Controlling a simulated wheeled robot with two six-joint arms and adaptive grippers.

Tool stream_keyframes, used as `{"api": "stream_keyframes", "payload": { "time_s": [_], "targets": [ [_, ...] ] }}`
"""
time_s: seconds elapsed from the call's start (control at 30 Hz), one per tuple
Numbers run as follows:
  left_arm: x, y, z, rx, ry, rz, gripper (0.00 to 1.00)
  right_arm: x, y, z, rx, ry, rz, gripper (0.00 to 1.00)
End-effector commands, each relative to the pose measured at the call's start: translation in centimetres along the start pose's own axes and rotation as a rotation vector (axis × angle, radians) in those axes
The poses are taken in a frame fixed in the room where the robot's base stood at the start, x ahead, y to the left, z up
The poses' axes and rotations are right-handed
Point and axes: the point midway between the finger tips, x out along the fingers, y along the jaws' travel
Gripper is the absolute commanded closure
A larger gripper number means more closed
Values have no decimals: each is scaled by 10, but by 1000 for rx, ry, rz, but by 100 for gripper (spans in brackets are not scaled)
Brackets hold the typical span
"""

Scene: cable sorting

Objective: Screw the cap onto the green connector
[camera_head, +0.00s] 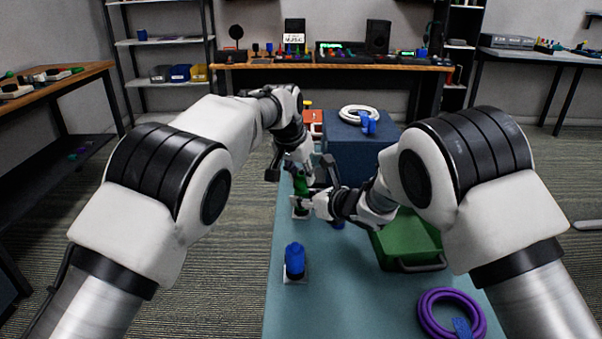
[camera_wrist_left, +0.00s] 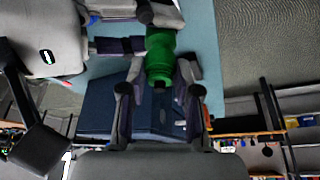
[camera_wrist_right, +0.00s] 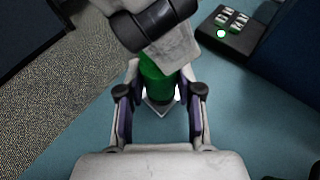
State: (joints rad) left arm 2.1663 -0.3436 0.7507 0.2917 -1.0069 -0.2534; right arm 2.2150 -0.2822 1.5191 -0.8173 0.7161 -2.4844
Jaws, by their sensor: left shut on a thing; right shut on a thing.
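The green connector (camera_head: 301,187) stands upright on a small white base (camera_head: 300,214) near the table's left edge. My left gripper (camera_head: 301,171) is at its top, shut on a green cap (camera_wrist_left: 160,72). The cap sits in line with the connector (camera_wrist_left: 160,42) in the left wrist view, and I cannot tell how tightly they meet. My right gripper (camera_head: 308,203) is shut on the connector's body from the right. In the right wrist view the connector (camera_wrist_right: 158,86) lies between the right fingers, and my left gripper hides its top.
A blue connector (camera_head: 294,262) stands in front on a white base. A green bin (camera_head: 412,245) is to the right, with a purple coiled cable (camera_head: 428,312) nearer. A dark blue box (camera_head: 350,153) carrying a white coil (camera_head: 347,113) stands behind.

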Motion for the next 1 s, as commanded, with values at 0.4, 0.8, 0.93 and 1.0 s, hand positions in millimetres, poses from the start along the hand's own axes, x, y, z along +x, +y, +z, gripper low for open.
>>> {"api": "stream_keyframes", "payload": {
  "time_s": [0.4, 0.8, 0.93, 1.0],
  "targets": [
    [8, 0, 3, -1, 0, 0, 82, 0, 0, 0, 0, 1, 0, 100],
    [10, -2, 2, 427, 0, 183, 82, 0, 0, 0, 0, 1, 0, 100],
    [9, -2, 2, 546, 3, 228, 82, 0, 0, 0, -1, 1, 1, 100],
    [8, -1, 3, 554, 2, 231, 82, 0, 0, -1, 0, 1, 1, 100]
  ]
}}
